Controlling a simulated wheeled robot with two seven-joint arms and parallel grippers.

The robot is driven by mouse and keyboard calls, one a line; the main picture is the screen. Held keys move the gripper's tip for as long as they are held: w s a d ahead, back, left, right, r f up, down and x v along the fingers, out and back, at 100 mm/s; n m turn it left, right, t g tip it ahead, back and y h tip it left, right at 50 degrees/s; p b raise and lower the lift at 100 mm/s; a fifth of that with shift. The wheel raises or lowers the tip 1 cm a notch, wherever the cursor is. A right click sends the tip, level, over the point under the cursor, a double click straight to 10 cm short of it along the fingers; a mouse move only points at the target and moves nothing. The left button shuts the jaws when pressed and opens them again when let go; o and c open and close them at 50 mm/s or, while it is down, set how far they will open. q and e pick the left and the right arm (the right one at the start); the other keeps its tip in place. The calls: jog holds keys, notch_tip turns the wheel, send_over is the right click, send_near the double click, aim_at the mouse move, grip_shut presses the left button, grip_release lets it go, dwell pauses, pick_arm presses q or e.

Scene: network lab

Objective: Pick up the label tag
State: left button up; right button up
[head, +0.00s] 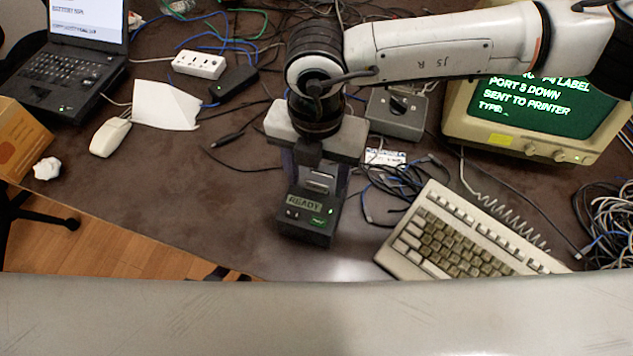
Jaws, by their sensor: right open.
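A small black printer (306,218) with a READY display and a green light stands near the front edge of the desk. A small pale piece (319,182), which looks like the label tag, shows at the printer's back part. My right gripper (317,174) comes down over the printer from above. Its jaws are open, with one finger on each side of the pale piece. I cannot tell how far above the printer the fingertips are. The gripper body hides what lies behind it. My left gripper is not in view.
A beige keyboard (455,240) and tangled black cables lie right of the printer. A white printed card (385,157) and a grey box (398,112) are behind. A monitor (530,110) stands at the right. The desk left of the printer (190,190) is mostly clear.

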aim_at(317, 183)
jog(key=shift+f, duration=0.3)
jog(key=c, duration=0.9)
jog(key=shift+c, duration=1)
jog(key=shift+r, duration=0.15)
